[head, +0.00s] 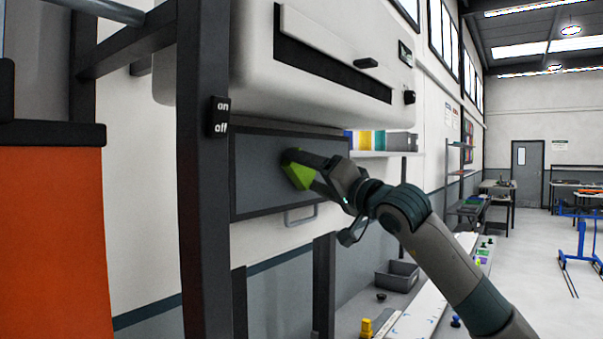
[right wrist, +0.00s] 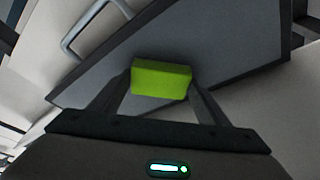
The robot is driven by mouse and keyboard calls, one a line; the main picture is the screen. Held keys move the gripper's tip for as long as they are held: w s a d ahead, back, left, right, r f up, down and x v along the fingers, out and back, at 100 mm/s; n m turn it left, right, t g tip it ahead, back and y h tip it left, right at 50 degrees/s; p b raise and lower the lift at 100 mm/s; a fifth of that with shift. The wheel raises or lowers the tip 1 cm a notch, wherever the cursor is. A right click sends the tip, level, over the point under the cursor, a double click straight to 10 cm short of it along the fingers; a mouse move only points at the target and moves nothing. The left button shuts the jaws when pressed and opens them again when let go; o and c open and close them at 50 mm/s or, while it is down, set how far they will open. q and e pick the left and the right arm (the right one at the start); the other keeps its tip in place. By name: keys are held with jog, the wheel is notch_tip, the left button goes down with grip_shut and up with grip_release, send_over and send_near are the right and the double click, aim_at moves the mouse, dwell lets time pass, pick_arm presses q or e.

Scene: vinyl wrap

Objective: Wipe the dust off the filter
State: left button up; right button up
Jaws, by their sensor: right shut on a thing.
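The filter (head: 262,165) is a dark grey framed panel below the white machine, with a pale handle (head: 300,216) at its lower edge. My right gripper (head: 296,168) is shut on a lime-green block (head: 298,176) and holds it at the filter's face. In the right wrist view the green block (right wrist: 161,79) sits between the two fingers, in front of the grey filter (right wrist: 225,45). I cannot tell for certain whether it touches the surface. No dust is clearly visible. My left gripper is not in view.
A dark post (head: 205,240) with an on/off switch (head: 218,117) stands just left of the filter. The white machine (head: 300,70) hangs above. An orange block (head: 55,230) is at the far left. A bench with a grey bin (head: 397,275) lies below right.

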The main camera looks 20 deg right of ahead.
jog(key=shift+w+d, duration=0.15)
jog(key=shift+d, duration=0.1)
jog(key=w+d+p, duration=0.1)
jog(key=w+d, duration=0.1)
jog(key=d, duration=0.1)
jog(key=shift+w, duration=0.15)
dwell(0.6)
jog(key=shift+b, duration=0.35)
jog(key=shift+a, duration=0.1)
